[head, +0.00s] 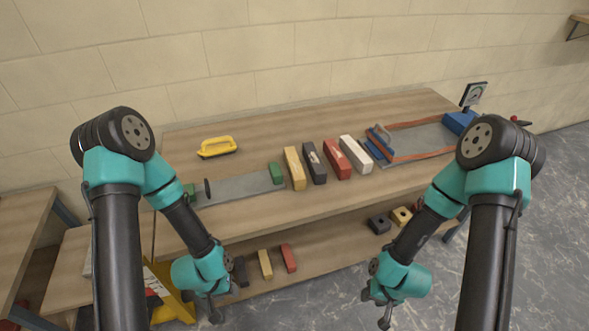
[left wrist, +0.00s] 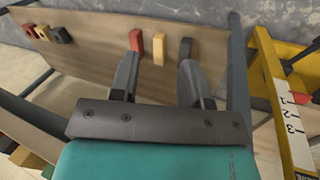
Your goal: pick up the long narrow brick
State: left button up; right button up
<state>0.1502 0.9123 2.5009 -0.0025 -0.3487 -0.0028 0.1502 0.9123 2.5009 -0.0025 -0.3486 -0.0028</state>
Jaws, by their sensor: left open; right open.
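Four bricks stand side by side on the table top in the head view: a yellow brick (head: 295,170), a dark grey brick (head: 315,164), a red brick (head: 338,161) and a white brick (head: 356,155). They look long and similar; I cannot tell which is the long narrow one. Smaller dark (head: 241,271), yellow (head: 265,264) and red (head: 288,258) bricks lie on the lower shelf. My left gripper (head: 214,308) is open, low by the shelf's left front; its jaws (left wrist: 159,62) show empty in the left wrist view. My right gripper (head: 376,308) is open and empty, low at right.
A blue-handled tool (head: 379,143) and a grey tray with orange edges (head: 415,137) lie right. A yellow frame (head: 172,302) stands near my left gripper.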

dwell(0.4)
pick_arm(q)
jog(key=o, duration=0.6)
jog(key=shift+o, duration=0.2)
